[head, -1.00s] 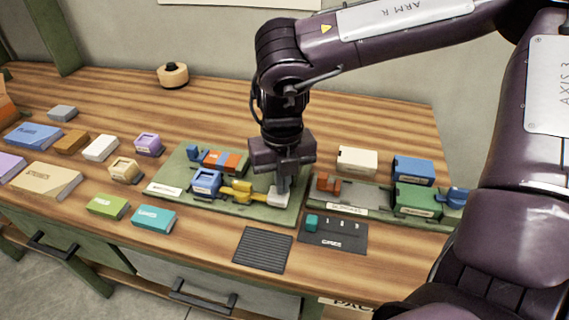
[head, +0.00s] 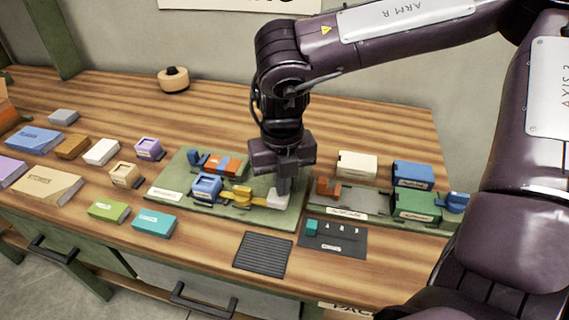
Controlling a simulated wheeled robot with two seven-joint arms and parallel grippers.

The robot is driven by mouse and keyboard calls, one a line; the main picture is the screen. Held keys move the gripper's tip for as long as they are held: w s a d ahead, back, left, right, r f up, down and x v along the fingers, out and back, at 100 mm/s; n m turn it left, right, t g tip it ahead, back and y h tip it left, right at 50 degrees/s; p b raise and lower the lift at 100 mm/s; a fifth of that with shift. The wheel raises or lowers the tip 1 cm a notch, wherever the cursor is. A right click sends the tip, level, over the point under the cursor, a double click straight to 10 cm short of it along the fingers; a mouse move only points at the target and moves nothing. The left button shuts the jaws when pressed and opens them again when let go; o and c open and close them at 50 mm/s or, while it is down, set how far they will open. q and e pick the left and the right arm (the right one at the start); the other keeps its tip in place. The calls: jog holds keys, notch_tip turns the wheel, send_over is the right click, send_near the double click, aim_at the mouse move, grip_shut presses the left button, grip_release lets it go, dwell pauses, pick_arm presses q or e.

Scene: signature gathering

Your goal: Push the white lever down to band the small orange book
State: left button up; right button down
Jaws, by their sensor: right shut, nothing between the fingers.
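The white lever (head: 279,198) is at the right end of the green banding board (head: 232,217). My right gripper (head: 283,189) is shut and empty, pointing down, with its fingertips at the lever's top; I cannot tell whether they touch. The small orange book (head: 222,163) lies at the back of the board with a blue band or strip across it, next to a blue block. A blue holder (head: 207,185) and a yellow part (head: 240,196) sit in front of the book. My left gripper is not in view.
A second green fixture (head: 380,202) stands to the right, with a black panel (head: 333,236) and a ribbed black mat (head: 263,254) in front. Several books and blocks, such as a teal one (head: 154,222), lie to the left. The table's back is mostly clear.

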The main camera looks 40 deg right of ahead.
notch_tip(320, 180, up, 8)
jog(key=p, duration=0.5)
jog(key=shift+f, duration=0.2)
dwell(0.3)
